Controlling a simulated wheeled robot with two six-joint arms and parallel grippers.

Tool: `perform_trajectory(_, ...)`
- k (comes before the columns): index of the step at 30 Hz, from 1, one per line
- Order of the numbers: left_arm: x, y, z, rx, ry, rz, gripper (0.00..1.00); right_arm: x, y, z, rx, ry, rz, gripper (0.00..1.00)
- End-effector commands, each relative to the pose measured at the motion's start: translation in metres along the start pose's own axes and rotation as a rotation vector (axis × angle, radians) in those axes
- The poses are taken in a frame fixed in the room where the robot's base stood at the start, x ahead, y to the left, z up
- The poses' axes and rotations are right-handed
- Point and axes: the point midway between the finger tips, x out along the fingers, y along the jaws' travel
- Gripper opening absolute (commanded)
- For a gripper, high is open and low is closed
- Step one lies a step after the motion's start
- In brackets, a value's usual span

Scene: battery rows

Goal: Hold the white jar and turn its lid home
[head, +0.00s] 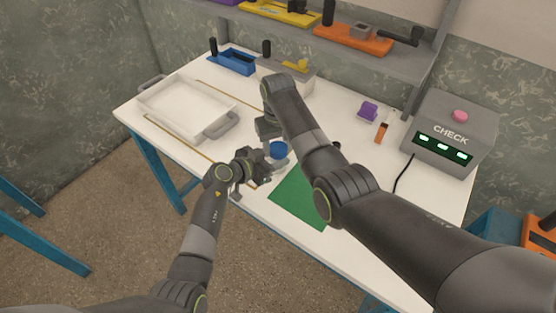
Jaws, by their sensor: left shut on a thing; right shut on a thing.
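Only a small pale-grey part of the jar (280,163) shows; my grippers hide the rest. My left gripper (264,167) comes in low from the left and is shut on the jar's side. My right gripper (274,140) points down from above and is shut on the blue lid. I cannot tell how far the lid is screwed down.
A green mat (300,200) lies right of the jar. A white tray (225,121) stands at the left. A grey CHECK box (450,130) with a pink button stands at the right, near an orange-and-white tube (381,133) and purple block (369,110). A blue fixture (237,62) stands at the back.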

Motion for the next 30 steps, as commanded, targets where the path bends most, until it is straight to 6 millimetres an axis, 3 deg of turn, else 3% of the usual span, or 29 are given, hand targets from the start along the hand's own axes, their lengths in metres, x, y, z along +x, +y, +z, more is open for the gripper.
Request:
perform_trajectory(8, 0.0, 0.0, 0.0, 0.0, 0.0, 0.0, 0.0, 0.0, 0.0, 0.0, 0.006, 0.0, -0.001, 0.21)
perform_trajectory(9, 0.0, 0.0, 0.0, 0.0, 0.0, 0.0, 0.0, 0.0, 0.0, 0.0, 0.006, 0.0, -0.001, 0.51)
perform_trajectory(14, 0.0, 0.0, 0.0, 0.0, 0.0, 0.0, 0.0, 0.0, 0.0, 0.0, 0.005, 0.0, -0.001, 0.7)
perform_trajectory(22, 0.0, 0.001, 0.0, -0.001, 0.0, 0.002, 0.0, -0.004, -0.001, -0.001, 0.004, 0.003, -0.001, 0.7)
perform_trajectory(30, 0.0, 0.001, 0.0, -0.001, -0.001, 0.002, 0.0, -0.038, -0.001, -0.001, 0.004, 0.004, -0.001, 0.7)
